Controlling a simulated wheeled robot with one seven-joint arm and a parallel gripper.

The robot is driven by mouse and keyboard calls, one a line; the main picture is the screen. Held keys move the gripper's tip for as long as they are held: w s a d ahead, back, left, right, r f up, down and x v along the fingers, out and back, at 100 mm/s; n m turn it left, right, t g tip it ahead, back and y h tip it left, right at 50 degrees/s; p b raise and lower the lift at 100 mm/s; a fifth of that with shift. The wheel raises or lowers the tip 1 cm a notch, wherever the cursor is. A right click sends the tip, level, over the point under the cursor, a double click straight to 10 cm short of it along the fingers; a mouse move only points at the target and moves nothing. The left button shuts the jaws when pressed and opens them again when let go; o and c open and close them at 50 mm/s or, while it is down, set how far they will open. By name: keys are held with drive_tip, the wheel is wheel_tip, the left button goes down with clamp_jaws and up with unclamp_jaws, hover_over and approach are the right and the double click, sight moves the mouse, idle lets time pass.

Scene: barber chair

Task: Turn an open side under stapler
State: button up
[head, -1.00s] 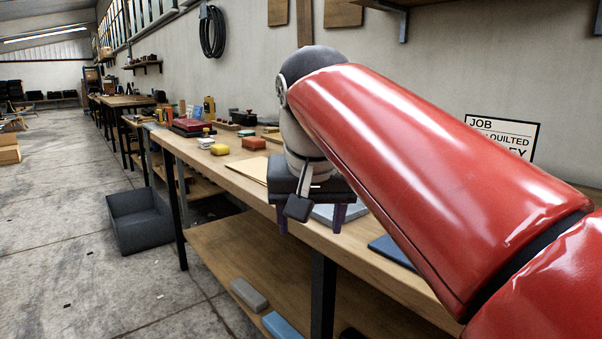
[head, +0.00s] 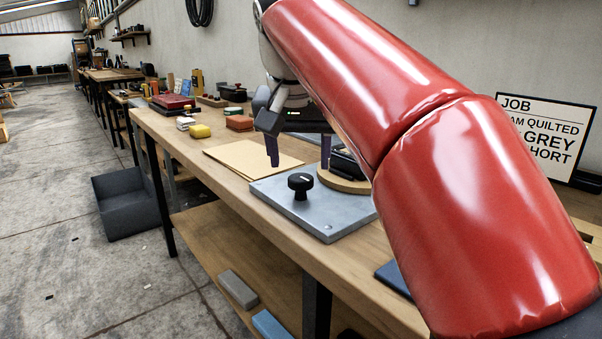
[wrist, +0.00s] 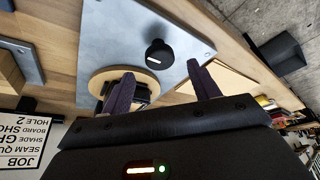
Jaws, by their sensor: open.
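A grey metal plate (head: 325,228) lies on the bench and carries a round wooden disc (head: 343,184) and a black knob (head: 300,185). A black device, probably the stapler (head: 346,163), sits on the disc, largely hidden behind my red arm. In the wrist view the disc (wrist: 98,82), plate (wrist: 105,30) and knob (wrist: 158,54) show, with the black device partly behind a finger. My gripper (head: 299,152) is open, its purple fingers apart and pointing down over the plate's far side. In the wrist view my gripper (wrist: 163,80) has nothing visibly held between its fingers.
Tan sheets (head: 250,160) lie left of the plate. A yellow block (head: 200,131) and a red block (head: 239,123) stand further along the bench. A job sign (head: 548,137) leans at the wall. A grey bin (head: 130,203) stands on the floor.

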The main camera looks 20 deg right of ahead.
sight(301, 177)
drive_tip(key=shift+b+x, duration=0.3)
drive_tip(key=shift+x, duration=1.8)
drive_tip(key=c, duration=1)
drive_tip(key=shift+o, duration=0.2)
